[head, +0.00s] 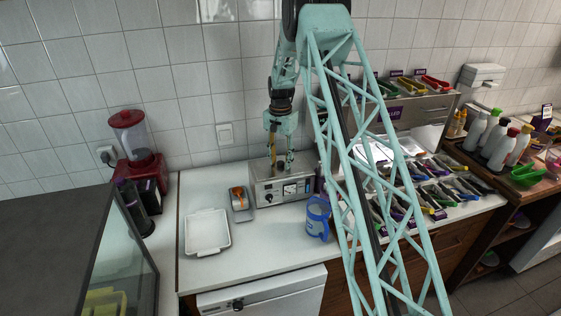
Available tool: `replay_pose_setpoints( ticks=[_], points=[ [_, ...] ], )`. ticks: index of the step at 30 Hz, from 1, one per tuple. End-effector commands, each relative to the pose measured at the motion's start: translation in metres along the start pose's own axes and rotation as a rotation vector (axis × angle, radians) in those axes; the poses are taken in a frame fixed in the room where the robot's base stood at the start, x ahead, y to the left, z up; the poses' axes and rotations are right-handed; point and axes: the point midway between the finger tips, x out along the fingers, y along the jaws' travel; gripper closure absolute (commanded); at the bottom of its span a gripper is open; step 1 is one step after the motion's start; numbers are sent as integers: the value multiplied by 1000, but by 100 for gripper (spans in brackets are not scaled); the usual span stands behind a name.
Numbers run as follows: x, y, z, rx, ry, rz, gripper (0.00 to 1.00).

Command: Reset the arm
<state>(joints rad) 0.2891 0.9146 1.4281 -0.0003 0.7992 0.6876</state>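My gripper (281,164) hangs at the end of my pale green arm near the back wall, pointing down. Its two fingers are apart with a gap between them, and I see nothing held in it. It is in front of or above the metal box with dials (284,187); the exact height over it is hard to tell. My lattice arm link crosses the middle right of the view and hides part of the counter behind it.
A blue pitcher (318,217), white tray (207,232) and small scale-like dish with an orange item (240,203) stand on the white counter (262,241). A red blender (138,150) is left. Bins of colored-handled tools (440,190) and bottles (497,140) are right.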

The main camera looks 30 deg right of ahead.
Motion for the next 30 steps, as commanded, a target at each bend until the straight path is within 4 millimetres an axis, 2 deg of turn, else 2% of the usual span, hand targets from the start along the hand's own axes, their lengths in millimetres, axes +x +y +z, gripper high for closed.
replay_pose_setpoints(
  ticks=[8, 30],
  points=[
    [-7, 0, 0, 0, 1, -1, 65],
    [-42, 0, 0, 0, 1, -1, 65]
  ],
)
